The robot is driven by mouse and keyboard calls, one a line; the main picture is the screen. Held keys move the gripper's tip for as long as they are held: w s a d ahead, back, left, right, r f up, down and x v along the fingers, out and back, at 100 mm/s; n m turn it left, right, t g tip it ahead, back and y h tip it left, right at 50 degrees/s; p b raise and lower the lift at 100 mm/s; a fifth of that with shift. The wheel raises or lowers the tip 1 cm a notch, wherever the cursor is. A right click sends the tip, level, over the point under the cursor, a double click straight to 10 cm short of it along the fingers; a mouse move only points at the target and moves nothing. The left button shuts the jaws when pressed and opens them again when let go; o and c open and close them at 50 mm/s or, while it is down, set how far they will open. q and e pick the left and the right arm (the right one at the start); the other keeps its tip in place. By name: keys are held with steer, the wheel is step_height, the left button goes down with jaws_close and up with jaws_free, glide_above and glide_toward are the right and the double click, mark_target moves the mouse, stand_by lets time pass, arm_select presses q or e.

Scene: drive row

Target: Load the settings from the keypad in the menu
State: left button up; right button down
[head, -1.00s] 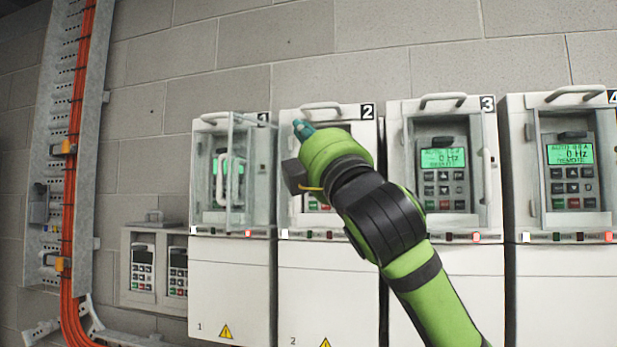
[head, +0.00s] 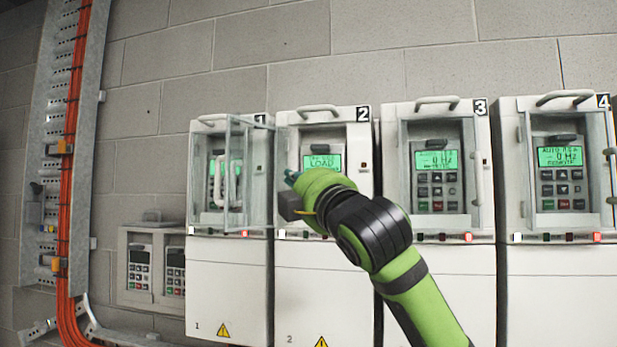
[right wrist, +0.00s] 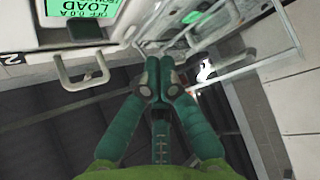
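Drive 2 (head: 325,255) stands second from the left in the row. Its keypad's green screen (head: 322,162) reads LOAD, and the same screen shows upside down in the right wrist view (right wrist: 88,10). The keys below it are hidden behind my right arm in the head view. My right gripper (head: 291,178) is at the left side of drive 2's keypad opening. In the right wrist view its teal fingers (right wrist: 155,78) are together with nothing between them. Whether they touch anything I cannot tell. My left gripper is not in view.
A clear door (head: 252,175) stands swung out left of drive 2, partly in front of drive 1 (head: 228,280). Drive 3 (head: 440,280) and drive 4 (head: 550,290) show 0 Hz. Small keypads (head: 139,272) and orange cables (head: 68,200) are at the left.

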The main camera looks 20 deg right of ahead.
steer(key=w+d+p, duration=0.3)
steer(key=w, duration=0.2)
steer(key=shift+w+d, duration=0.2)
steer(key=shift+d, duration=0.2)
stand_by(1.1)
steer(key=shift+w+d+p, duration=0.2)
steer(key=shift+w+p, duration=0.15)
steer(key=shift+p, duration=0.25)
